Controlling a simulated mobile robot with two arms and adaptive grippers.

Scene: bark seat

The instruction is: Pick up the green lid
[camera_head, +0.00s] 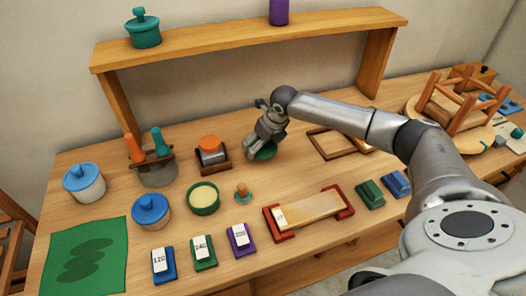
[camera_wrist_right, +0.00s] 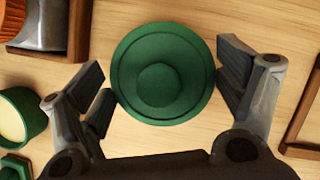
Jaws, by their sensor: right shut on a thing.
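The green lid (camera_head: 265,154) is a round, stepped disc with a raised knob in the middle. In the right wrist view the lid (camera_wrist_right: 163,73) lies between the two fingers, seen from above. My right gripper (camera_head: 258,150) is shut on it by its rim, with one finger on each side. The gripper is low at the bench (camera_head: 150,216), behind the open green tin; I cannot tell whether the lid is touching the wood. My left gripper is not in view.
The open green tin (camera_head: 204,210) with pale contents stands left of the lid. An orange-topped item in a wooden tray (camera_head: 222,169) is close on the left. An empty wooden frame (camera_head: 329,152) lies to the right. A shelf (camera_head: 240,42) spans the back.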

